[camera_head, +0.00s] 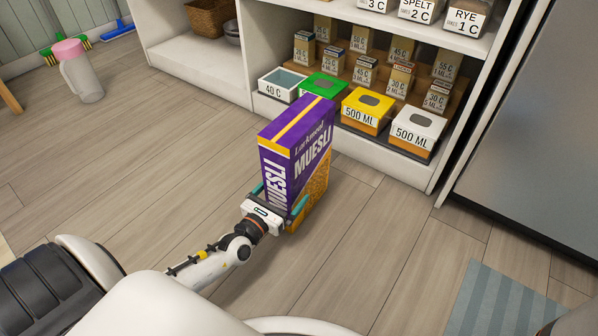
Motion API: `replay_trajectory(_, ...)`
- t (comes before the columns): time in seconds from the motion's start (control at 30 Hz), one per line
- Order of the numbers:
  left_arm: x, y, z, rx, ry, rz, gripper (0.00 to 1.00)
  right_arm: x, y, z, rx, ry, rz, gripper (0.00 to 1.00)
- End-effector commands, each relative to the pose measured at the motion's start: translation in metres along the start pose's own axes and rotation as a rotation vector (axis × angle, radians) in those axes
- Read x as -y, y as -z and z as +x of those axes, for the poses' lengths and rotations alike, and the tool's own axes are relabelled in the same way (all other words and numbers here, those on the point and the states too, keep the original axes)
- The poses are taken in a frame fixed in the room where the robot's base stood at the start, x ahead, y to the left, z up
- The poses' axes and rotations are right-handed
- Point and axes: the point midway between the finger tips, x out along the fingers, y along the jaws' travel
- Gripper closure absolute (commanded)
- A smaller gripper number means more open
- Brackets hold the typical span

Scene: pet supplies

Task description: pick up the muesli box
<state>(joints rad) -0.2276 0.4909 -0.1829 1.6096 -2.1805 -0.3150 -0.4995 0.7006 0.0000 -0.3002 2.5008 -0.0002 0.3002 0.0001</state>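The muesli box (296,150) is purple, white and orange, with a yellow stripe on top and "MUESLI" on its sides. It is upright in the middle of the head view, in front of the shelf. My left gripper (278,198) is at the lower part of the box, with one teal finger on each side of its narrow face. The fingers appear closed on the box. The gripper hides part of its lower front, and I cannot tell whether its base touches the floor. My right gripper is not in view.
A white shelf unit (205,62) with small boxes and bins, including a yellow-topped bin (368,103), stands behind the box. A grey panel (540,120) is at right. A pink-lidded jug (80,75) stands far left. Wooden floor (130,165) is clear to the left.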

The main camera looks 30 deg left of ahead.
Motion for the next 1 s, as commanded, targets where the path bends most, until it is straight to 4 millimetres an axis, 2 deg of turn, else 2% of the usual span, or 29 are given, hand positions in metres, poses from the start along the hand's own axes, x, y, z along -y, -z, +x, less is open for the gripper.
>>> replay_trajectory(0.03, 0.000, -0.005, 0.009, -0.005, 0.002, -0.003, 0.00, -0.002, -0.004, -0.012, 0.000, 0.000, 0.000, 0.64)
replay_trajectory(0.2, 0.000, -0.003, 0.027, -0.001, 0.002, -0.001, 0.00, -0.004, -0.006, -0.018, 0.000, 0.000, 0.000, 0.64)
replay_trajectory(0.47, 0.000, -0.001, 0.030, 0.002, 0.000, 0.000, 0.00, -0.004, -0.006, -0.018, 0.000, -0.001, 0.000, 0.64)
replay_trajectory(0.87, 0.000, -0.001, 0.030, 0.002, 0.000, 0.000, 0.64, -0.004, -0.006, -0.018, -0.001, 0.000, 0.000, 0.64)
replay_trajectory(1.0, 0.000, 0.002, 0.030, -0.004, 0.001, 0.000, 0.64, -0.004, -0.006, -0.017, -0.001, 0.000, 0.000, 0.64)
